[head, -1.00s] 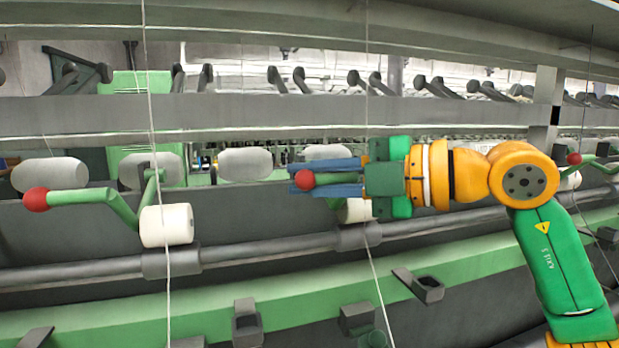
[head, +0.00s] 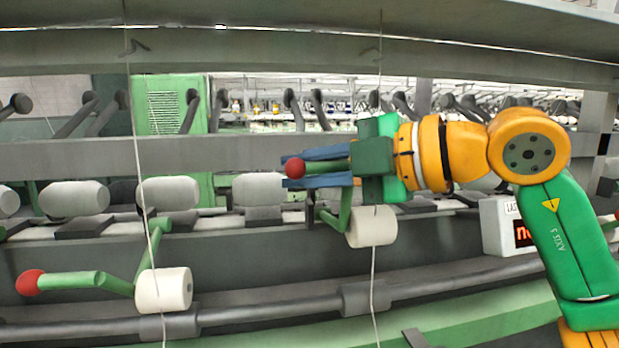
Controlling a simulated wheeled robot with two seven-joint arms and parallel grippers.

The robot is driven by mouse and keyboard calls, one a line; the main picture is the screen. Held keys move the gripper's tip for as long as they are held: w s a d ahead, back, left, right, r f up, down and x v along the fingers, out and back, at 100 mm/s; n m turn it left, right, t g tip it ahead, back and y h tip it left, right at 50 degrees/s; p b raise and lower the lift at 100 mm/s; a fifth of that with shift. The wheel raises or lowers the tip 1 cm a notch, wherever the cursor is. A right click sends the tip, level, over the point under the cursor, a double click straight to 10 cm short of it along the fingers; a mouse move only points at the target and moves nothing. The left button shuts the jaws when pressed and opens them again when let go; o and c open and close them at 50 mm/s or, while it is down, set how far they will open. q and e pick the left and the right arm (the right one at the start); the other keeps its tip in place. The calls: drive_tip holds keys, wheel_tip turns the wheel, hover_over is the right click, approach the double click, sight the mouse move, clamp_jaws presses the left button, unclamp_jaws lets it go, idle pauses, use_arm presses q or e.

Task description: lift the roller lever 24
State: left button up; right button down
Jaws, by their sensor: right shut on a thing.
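A green roller lever (head: 344,209) with a red ball (head: 295,167) at its end and a white roller (head: 371,226) below is in the middle of the head view. No number is readable on it. My right gripper (head: 318,168) comes in from the right with its blue fingers shut on the lever's arm, just behind the ball. The held lever and its roller stand higher than the similar lever (head: 80,282) at left, which has its own red ball and white roller (head: 163,290). Part of the held lever is hidden by the gripper. My left gripper is not in view.
A dark rail (head: 250,309) runs along under the rollers. Grey cylinders (head: 258,189) sit in a row behind, below a long grey beam (head: 230,151). Thin threads (head: 139,170) hang in front of the machine. A white box with a red display (head: 503,227) stands behind my right arm.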

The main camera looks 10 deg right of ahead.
drive_tip(key=shift+w+r+p, duration=0.9)
drive_tip(key=shift+w+r, duration=0.1)
drive_tip(key=shift+w, duration=0.2)
idle(0.8)
drive_tip(key=c, duration=0.9)
unclamp_jaws()
drive_tip(key=shift+o, duration=0.3)
drive_tip(key=shift+w+a, duration=0.1)
drive_tip(key=shift+w, duration=0.15)
